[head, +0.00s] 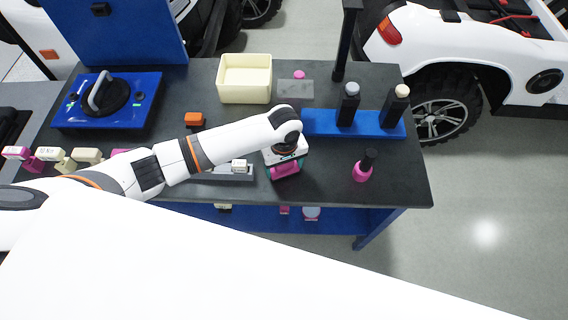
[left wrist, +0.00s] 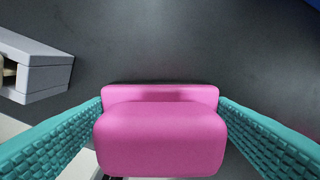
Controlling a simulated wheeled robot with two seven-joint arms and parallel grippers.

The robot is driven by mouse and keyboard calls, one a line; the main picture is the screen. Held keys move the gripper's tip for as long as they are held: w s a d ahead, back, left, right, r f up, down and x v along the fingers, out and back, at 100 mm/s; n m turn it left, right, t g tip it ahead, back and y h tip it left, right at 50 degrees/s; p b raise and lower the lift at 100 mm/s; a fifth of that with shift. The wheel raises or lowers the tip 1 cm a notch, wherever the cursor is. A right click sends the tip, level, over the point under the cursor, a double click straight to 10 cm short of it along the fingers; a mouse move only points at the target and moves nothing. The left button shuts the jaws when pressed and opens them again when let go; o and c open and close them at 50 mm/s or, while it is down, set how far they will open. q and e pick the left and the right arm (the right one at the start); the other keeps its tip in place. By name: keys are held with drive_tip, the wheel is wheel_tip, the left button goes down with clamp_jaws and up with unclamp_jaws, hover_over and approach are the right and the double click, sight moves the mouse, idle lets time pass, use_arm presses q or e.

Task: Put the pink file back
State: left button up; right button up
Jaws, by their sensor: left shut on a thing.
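My left gripper (head: 284,163) is over the front part of the dark tabletop, right of the grey holder. It is shut on the pink file (head: 286,172). In the left wrist view the pink file (left wrist: 160,138) is a rounded pink block with a wider back edge, held between the two teal ribbed fingers. The dark table surface shows beyond it, and I cannot tell whether the file touches it. A grey holder (head: 236,174) with a pale piece in it is just left of the gripper; a grey box-like part also shows in the left wrist view (left wrist: 45,75). My right gripper is not in view.
A pink bottle (head: 362,172) stands right of the gripper. A blue rack (head: 325,123) with dark bottles, a cream bin (head: 245,93) and an orange block (head: 195,119) are behind. A blue tester (head: 140,113) is at left.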

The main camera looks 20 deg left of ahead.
use_arm(q)
drive_tip(key=shift+f, duration=0.1)
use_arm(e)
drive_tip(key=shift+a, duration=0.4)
use_arm(q)
drive_tip(key=o, duration=0.6)
drive_tip(key=shift+f, duration=0.1)
drive_tip(key=o, duration=0.3)
drive_tip(key=shift+o, duration=0.2)
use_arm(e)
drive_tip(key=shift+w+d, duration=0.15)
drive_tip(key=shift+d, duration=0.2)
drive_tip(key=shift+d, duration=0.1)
use_arm(q)
wheel_tip(320, 180, up, 12)
drive_tip(key=shift+r+b, duration=0.15)
drive_tip(key=shift+b, duration=0.15)
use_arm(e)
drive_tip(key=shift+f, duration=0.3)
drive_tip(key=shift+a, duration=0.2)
